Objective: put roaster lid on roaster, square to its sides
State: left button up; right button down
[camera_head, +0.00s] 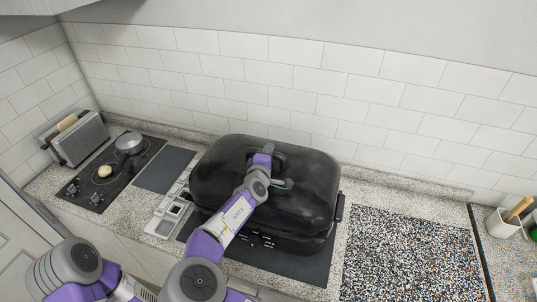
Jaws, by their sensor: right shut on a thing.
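The black roaster lid (215,165) is a large domed cover with rounded corners. It is over the black roaster (290,243), whose front panel and right side handle show below the lid. The lid looks roughly in line with the roaster, but I cannot tell whether it rests on the rim or hovers just above it. My right gripper (272,166) is shut on the handle on top of the lid; the arm hides part of the lid and roaster front. My left gripper is not in view.
A dark mat (310,268) lies under the roaster. A speckled board (410,255) lies to the right. The tiled wall stands close behind.

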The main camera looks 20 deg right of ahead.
jog(key=shift+f+b, duration=0.25)
jog(key=shift+b, duration=0.45)
dwell(1.0)
dwell(0.3)
jog(key=c, duration=0.8)
grip_release()
jog(key=shift+c, duration=0.2)
jog(key=shift+o, duration=0.5)
jog(key=shift+f, duration=0.25)
jog(key=shift+b+v, duration=0.55)
jog(key=shift+v, duration=3.3)
jog(key=shift+r, duration=0.15)
